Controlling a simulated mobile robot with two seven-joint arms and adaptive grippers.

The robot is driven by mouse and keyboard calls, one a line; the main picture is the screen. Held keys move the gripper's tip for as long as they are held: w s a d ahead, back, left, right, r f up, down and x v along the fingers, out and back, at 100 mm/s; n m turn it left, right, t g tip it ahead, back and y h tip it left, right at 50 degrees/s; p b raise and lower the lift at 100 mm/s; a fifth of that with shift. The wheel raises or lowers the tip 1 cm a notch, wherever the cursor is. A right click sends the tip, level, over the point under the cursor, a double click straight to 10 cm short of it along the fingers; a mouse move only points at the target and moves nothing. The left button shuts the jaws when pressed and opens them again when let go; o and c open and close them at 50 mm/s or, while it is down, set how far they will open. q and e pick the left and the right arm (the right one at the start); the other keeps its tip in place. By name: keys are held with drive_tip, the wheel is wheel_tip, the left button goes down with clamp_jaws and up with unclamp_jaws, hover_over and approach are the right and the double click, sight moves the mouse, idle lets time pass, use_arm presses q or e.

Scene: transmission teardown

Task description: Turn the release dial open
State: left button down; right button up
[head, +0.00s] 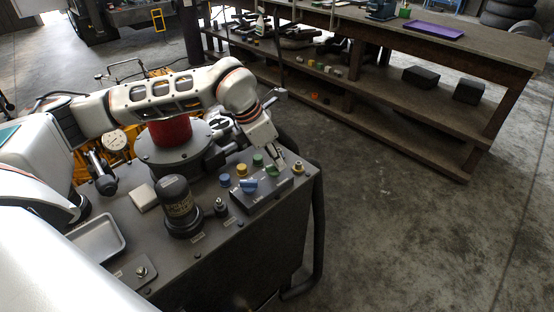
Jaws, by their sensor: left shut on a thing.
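A dark control box (262,198) sits at the right end of the grey machine top. It carries a blue knob (249,186) on its left and a green knob (272,171) on its right; label text is too small to read, so I cannot tell which is the release dial. My left gripper (279,165) reaches down from behind to the box's right part. It is shut on the green knob, and its fingers partly hide the knob. How far the knob is turned cannot be made out. My right gripper is not in view.
Blue (225,180), yellow (242,170) and green (258,160) caps stand behind the box. A black cylinder (179,207) stands to its left, with a metal tray (97,238) farther left. A wooden workbench (440,55) stands behind; the floor at right is clear.

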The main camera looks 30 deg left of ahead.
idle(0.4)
use_arm(q)
drive_tip(key=c, duration=2.1)
unclamp_jaws()
drive_tip(key=shift+c, duration=0.2)
drive_tip(key=shift+a+r, duration=0.1)
drive_tip(key=v, duration=1.1)
drive_tip(key=shift+r, duration=0.4)
drive_tip(key=shift+s, duration=0.1)
